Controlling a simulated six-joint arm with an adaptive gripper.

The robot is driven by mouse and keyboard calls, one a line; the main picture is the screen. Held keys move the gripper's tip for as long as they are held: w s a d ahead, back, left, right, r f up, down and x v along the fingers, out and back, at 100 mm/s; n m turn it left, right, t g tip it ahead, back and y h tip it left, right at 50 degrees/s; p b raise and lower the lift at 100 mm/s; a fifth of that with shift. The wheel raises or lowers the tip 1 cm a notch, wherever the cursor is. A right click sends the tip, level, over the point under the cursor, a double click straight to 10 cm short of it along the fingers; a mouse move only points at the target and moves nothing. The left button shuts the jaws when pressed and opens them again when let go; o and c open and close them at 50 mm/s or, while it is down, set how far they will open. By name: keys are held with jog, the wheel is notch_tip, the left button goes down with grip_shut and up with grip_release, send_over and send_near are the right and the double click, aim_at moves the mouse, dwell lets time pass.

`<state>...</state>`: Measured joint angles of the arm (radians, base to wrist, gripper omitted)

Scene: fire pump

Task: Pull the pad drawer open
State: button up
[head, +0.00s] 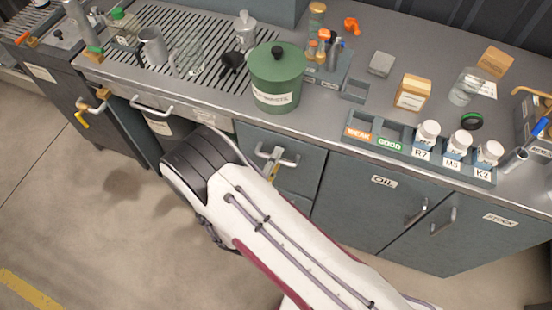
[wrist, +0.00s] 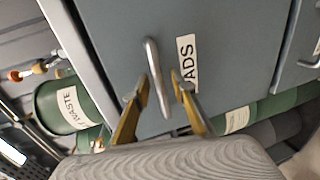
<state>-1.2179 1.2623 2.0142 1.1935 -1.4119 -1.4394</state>
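The pad drawer (wrist: 120,30) has a grey-blue front with a label (wrist: 187,62) whose visible letters read "ADS". Its metal bar handle (wrist: 156,75) stands out from the front; in the head view the handle (head: 290,162) shows just past my arm. The drawer appears shut. My gripper (wrist: 161,86) is at the handle, its two yellow fingers apart on either side of the bar. I see gaps beside the bar and cannot make out firm contact. In the head view my arm hides most of the gripper and part of the drawer front.
The counter above holds a green canister (head: 277,82), a sorting rack (head: 400,138) with white jars, and bottles. Cabinets marked OIL (head: 375,195) and STOCK (head: 475,235) are to the right. A green WASTE bin (wrist: 65,106) shows in the wrist view. Floor in front is clear.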

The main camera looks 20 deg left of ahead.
jog(key=shift+w, duration=0.15)
grip_shut()
jog(key=f+v, duration=0.2)
jog(key=v, duration=1.1)
jog(key=s+f+v, duration=0.1)
jog(key=f+v, duration=0.2)
jog(key=v, duration=1)
jog(key=shift+s+f, duration=0.25)
jog(key=shift+s, duration=0.2)
grip_release()
jog(key=shift+s, duration=0.1)
